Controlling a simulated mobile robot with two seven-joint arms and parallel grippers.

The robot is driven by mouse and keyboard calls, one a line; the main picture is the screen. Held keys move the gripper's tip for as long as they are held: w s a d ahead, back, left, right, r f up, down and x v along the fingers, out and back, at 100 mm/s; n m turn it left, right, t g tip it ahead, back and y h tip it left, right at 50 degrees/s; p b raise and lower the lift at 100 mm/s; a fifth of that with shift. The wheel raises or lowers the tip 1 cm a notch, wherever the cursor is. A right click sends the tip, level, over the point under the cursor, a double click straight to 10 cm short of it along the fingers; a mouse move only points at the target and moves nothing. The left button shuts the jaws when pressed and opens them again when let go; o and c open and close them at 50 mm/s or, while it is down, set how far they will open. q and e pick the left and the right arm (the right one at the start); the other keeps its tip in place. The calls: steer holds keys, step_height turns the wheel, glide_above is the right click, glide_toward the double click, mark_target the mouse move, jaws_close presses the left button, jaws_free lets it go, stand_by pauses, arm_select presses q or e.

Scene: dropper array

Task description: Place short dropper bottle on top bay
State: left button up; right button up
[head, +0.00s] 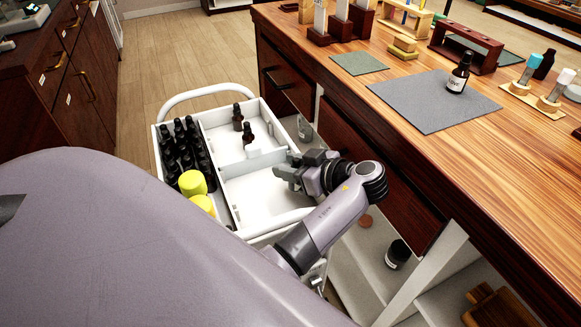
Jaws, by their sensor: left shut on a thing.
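My left gripper (283,173) reaches over the right side of a white tray cart (222,147). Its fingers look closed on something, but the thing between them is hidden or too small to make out. Two dark dropper bottles, one (238,118) and another with a pale label (248,136), stand upright in the cart's upper right bay, left of and beyond the gripper. Several dark bottles (184,143) stand packed in the left bay. Which bottle is the short one is unclear. My right gripper is not in view.
A wooden counter (455,137) runs along the right, with a grey mat (415,100) bearing a labelled dark bottle (458,75). The lower right bay (258,192) looks empty. Another dark jar (398,254) is below the counter.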

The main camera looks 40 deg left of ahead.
arm_select(q)
steer(key=shift+f, duration=0.2)
steer(key=shift+f+b, duration=0.6)
steer(key=shift+b, duration=0.05)
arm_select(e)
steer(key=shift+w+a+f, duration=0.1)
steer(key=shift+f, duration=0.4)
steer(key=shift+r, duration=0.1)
arm_select(q)
steer(key=o, duration=1.2)
steer(key=shift+c, duration=0.2)
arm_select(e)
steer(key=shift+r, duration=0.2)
arm_select(q)
steer(key=shift+r, duration=0.1)
